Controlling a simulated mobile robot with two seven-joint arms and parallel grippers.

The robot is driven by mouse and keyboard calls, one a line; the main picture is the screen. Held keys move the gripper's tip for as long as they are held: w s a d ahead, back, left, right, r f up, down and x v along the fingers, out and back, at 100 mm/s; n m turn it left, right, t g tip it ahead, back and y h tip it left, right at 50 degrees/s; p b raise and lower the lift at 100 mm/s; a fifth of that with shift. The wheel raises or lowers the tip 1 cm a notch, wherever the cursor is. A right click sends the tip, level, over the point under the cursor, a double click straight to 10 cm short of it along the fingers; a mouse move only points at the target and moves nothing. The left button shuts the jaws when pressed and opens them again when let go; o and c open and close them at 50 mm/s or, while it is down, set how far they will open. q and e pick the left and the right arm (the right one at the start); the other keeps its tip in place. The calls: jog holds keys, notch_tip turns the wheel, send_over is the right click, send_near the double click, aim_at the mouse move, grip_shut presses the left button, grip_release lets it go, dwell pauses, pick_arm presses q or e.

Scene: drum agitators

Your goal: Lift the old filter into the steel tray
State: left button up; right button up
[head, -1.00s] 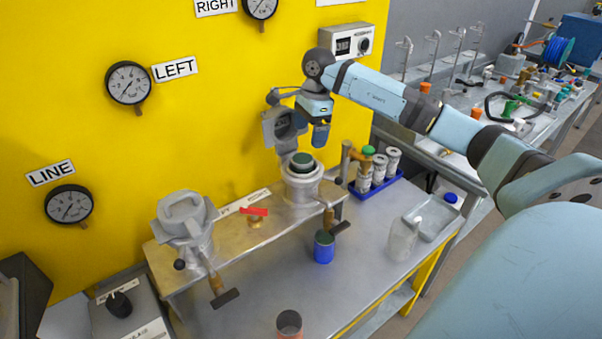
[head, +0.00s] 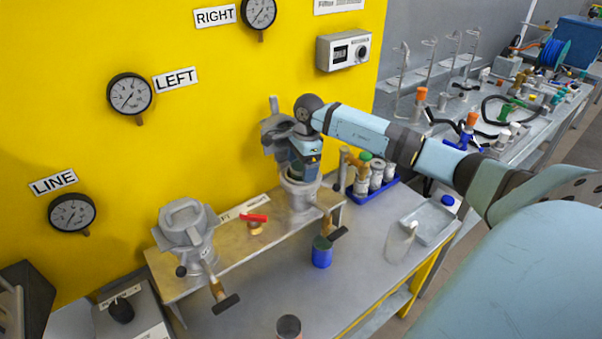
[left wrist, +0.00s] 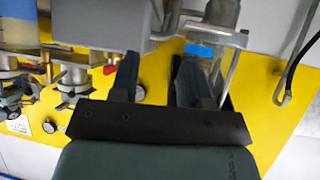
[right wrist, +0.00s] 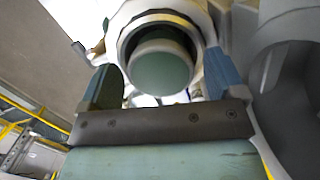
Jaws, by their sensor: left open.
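The old filter shows its round green top (right wrist: 160,68) inside the open right-hand housing in the right wrist view. In the head view my gripper hides it. The metal housing (head: 300,203) stands on the raised bench shelf. My right gripper (head: 303,172) points down at the housing mouth. Its fingers (right wrist: 163,80) are spread on either side of the filter, with gaps visible. The steel tray (head: 432,222) lies at the bench's right end. My left gripper (left wrist: 158,80) is open and empty in its wrist view, outside the head view.
A closed housing (head: 187,232) stands at left on the shelf. A blue can (head: 321,252) and a clear jar (head: 398,243) stand in front. A blue rack (head: 372,190) with several canisters is close to the right. The opened lid (head: 275,130) is behind my gripper.

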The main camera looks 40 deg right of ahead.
jog(key=c, duration=1.1)
jog(key=shift+r, duration=0.15)
notch_tip(320, 180, up, 20)
jog(key=b, duration=0.3)
